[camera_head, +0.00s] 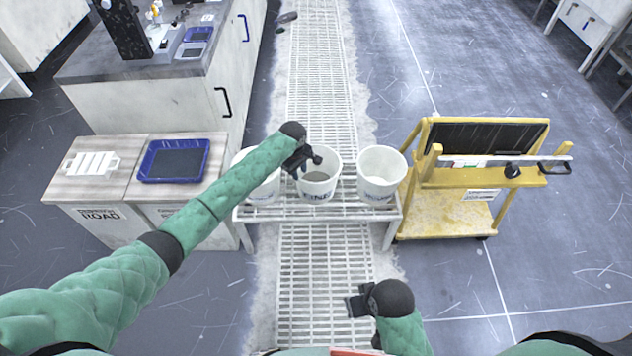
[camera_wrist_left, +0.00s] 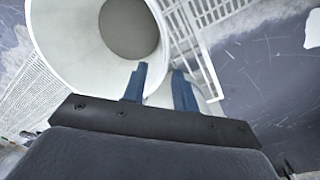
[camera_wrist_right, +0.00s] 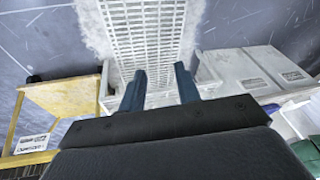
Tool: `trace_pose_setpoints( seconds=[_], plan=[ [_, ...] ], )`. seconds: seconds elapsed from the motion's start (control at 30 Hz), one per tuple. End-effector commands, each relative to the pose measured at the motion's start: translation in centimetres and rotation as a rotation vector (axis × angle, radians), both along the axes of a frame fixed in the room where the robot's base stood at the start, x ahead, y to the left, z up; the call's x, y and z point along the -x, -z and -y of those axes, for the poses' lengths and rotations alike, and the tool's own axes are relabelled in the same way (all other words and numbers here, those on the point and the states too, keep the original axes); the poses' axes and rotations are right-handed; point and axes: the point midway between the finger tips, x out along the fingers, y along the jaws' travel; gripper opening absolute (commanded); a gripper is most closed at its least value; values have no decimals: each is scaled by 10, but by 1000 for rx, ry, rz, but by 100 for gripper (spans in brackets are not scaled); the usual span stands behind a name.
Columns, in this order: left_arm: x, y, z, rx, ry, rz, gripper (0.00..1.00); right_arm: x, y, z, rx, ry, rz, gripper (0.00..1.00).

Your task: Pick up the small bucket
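The left arm partly hides the left bucket. My right gripper (camera_head: 359,304) is open and empty, low over the floor grating, away from the buckets.
A yellow cart (camera_head: 450,205) stands right of the stand. A wooden-topped cabinet (camera_head: 127,175) with a blue tray (camera_head: 174,161) and a white rack (camera_head: 91,164) is at left. A grey-topped counter (camera_head: 150,70) is behind it.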

Motion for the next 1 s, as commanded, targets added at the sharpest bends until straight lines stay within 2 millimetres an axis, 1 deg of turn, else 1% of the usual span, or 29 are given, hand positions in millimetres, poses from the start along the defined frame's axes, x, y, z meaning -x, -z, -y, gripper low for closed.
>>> trace_pose_setpoints(
  seconds=[0.03,0.1,0.23,0.57,0.73,0.83,1.0],
  plan=[
    [0,8,0,-2,-3,-2,29,2,-5,-1,-7,-2,8,33],
    [-1,10,0,-2,-5,-3,29,4,-15,-2,-13,-5,12,33],
    [-1,15,0,-3,-6,-4,29,6,-24,-2,-17,-6,15,33],
    [-2,43,2,-4,-6,-3,29,7,-30,1,-9,-4,7,33],
    [-2,65,3,-4,-6,-3,29,9,-37,7,4,2,-7,33],
    [-3,78,4,-4,-6,-3,29,10,-36,8,7,2,-11,33],
    [-3,88,4,-3,-6,-3,29,10,-37,9,8,2,-14,33]
  ],
)
